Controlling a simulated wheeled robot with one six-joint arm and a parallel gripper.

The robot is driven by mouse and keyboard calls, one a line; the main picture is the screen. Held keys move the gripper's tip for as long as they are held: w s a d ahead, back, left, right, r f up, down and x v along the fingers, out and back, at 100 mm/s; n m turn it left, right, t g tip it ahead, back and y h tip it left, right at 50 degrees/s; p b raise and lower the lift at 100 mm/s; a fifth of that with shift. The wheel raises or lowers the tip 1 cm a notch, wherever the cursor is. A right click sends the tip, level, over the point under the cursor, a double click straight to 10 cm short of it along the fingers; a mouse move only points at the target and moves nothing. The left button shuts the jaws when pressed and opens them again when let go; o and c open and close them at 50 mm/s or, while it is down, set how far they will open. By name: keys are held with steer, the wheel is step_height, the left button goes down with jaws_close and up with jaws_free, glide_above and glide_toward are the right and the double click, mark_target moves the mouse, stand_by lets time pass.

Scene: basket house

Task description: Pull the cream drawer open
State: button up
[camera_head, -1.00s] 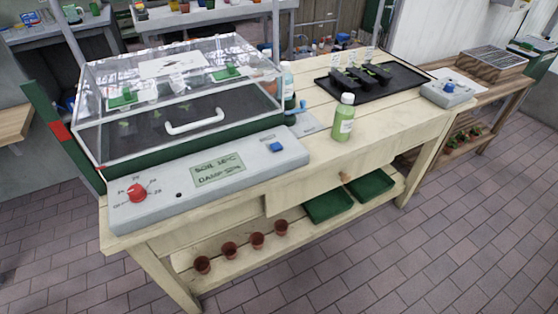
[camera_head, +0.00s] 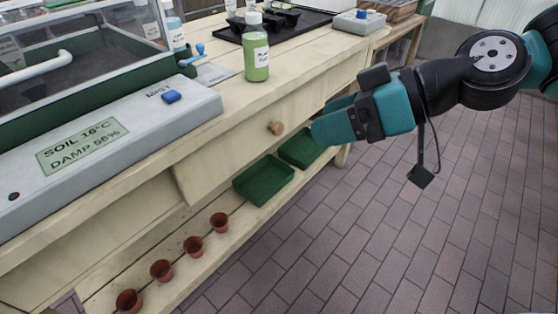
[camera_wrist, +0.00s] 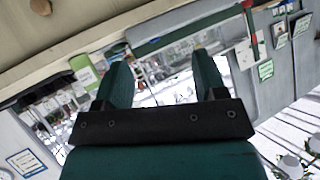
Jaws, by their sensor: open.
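The cream drawer (camera_head: 225,152) is set in the front of the cream wooden workbench. It looks shut, its front about in line with the bench front. Its round wooden knob (camera_head: 276,128) sticks out from the front. My teal gripper (camera_head: 322,126) is just right of the knob in the head view, apart from it. In the wrist view the two fingers are spread with nothing between them (camera_wrist: 162,68). The knob shows at the top left corner of the wrist view (camera_wrist: 40,6), off to the side of the fingers, against a cream surface (camera_wrist: 85,18).
A green bottle (camera_head: 257,55) stands on the bench top above the drawer. A grey control box (camera_head: 110,140) lies along the front edge. Green trays (camera_head: 263,180) and several small terracotta pots (camera_head: 162,270) are on the lower shelf. The brick floor (camera_head: 400,235) in front is clear.

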steer(key=w+f+t+y+b, duration=0.1)
steer(key=w+f+t+b, duration=0.1)
steer(key=w+f+b, duration=0.4)
steer(key=w+f+t+y+b, duration=0.2)
steer(key=f+b, duration=0.2)
steer(key=f, duration=0.3)
steer(key=m+t+b, duration=0.2)
steer(key=t+b, duration=0.3)
steer(key=b, duration=0.3)
glide_toward(280, 131)
steer(key=p+x, duration=1)
steer(key=shift+w+a+f, duration=0.1)
steer(key=shift+w+a, duration=0.15)
